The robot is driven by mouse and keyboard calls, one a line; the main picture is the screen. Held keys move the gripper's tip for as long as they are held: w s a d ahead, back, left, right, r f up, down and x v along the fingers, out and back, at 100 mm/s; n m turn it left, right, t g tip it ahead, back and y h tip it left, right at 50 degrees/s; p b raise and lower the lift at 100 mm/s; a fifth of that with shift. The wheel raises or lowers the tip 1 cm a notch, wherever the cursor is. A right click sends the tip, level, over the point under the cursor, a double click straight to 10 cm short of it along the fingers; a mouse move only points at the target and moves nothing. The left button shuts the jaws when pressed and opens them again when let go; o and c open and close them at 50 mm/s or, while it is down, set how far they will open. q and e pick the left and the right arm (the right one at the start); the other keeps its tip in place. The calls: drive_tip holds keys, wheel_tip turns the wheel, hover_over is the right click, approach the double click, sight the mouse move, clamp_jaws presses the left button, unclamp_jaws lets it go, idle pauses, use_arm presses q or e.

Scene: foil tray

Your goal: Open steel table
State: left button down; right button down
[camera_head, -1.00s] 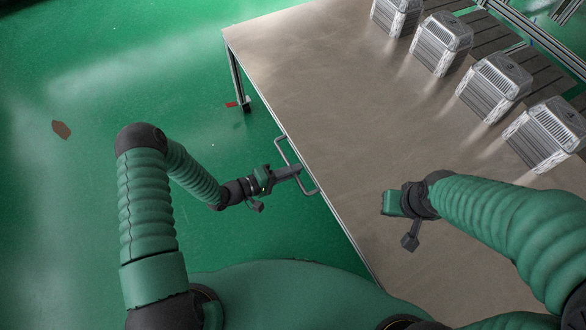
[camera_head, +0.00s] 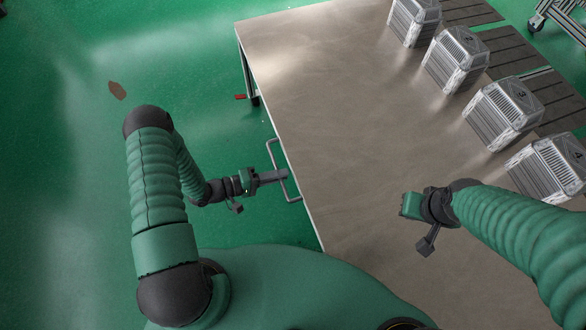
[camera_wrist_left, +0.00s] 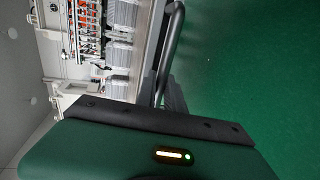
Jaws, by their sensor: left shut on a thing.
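The steel table (camera_head: 330,100) has a wide, bare, brownish metal top and fills the middle and right of the head view. A grey bar handle (camera_head: 271,150) sticks out from its near left edge. My left gripper (camera_head: 279,176) is shut on this handle at about its middle, outside the table edge. In the left wrist view the handle (camera_wrist_left: 172,45) shows as a dark bar beyond the gripper's green body, and the fingertips are hard to make out. My right gripper (camera_head: 408,206) hangs over the table top, away from the handle, and its jaws cannot be made out.
Several grey ribbed boxes (camera_head: 455,58) stand in a row along the table's far right side. Dark slatted panels (camera_head: 500,62) lie behind them. A wheeled frame (camera_head: 560,18) stands at the top right. The green floor (camera_head: 60,200) left of the table is mostly clear.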

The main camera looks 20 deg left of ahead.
use_arm(q)
drive_tip(key=s+a, duration=0.2)
drive_tip(key=a, duration=0.1)
drive_tip(key=shift+s+a+f, duration=0.15)
drive_tip(key=shift+f, duration=0.05)
use_arm(e)
drive_tip(key=shift+s+a+r, duration=0.15)
drive_tip(key=shift+s+a, duration=0.2)
drive_tip(key=shift+a, duration=0.15)
use_arm(q)
drive_tip(key=c, duration=1.5)
unclamp_jaws()
drive_tip(key=shift+o, duration=0.2)
use_arm(e)
drive_tip(key=shift+w, duration=0.15)
use_arm(q)
drive_tip(key=shift+r, duration=0.15)
